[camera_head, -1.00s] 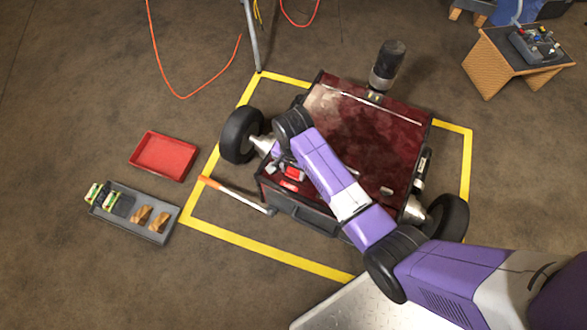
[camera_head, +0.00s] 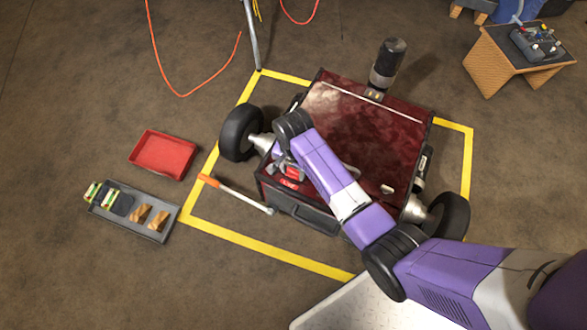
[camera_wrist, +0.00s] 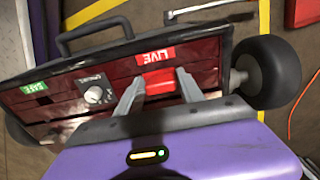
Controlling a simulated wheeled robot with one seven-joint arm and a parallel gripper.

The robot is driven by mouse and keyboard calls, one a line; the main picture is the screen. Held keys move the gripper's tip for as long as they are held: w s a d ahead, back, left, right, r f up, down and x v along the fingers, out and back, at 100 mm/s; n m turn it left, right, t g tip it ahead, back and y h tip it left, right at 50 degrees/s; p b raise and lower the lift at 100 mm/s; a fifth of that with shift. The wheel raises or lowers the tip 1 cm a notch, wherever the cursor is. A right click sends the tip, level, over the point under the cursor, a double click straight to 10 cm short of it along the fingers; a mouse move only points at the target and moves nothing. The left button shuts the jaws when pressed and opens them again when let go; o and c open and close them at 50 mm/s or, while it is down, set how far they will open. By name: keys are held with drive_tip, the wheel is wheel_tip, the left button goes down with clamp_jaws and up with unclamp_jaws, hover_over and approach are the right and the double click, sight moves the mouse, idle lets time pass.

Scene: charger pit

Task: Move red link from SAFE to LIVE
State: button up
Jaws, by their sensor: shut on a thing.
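The red link (camera_wrist: 159,81) is between the two fingers of my gripper (camera_wrist: 157,90), which is shut on it. In the wrist view it is just beside the red LIVE label (camera_wrist: 155,56) on the dark red machine's panel (camera_wrist: 62,107). I cannot tell if the link is seated or just above the panel. The green SAFE label (camera_wrist: 34,88) is at the far left, with no red link beside it. A round knob (camera_wrist: 95,94) is between the labels.
The machine has wheels (camera_head: 240,134) and stands inside a yellow floor frame (camera_head: 265,251). An orange-handled bar (camera_head: 236,194) lies at its front left. A red tray (camera_head: 164,155) and a grey tray (camera_head: 154,232) with parts are on the left floor.

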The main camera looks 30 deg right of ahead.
drive_tip(key=shift+f, duration=0.6)
drive_tip(key=o, duration=1.5)
drive_tip(key=shift+c, duration=0.2)
drive_tip(key=shift+r, duration=0.1)
wheel_tip(320, 180, up, 8)
drive_tip(key=p, duration=0.2)
drive_tip(key=shift+p, duration=0.4)
drive_tip(key=shift+f, duration=0.2)
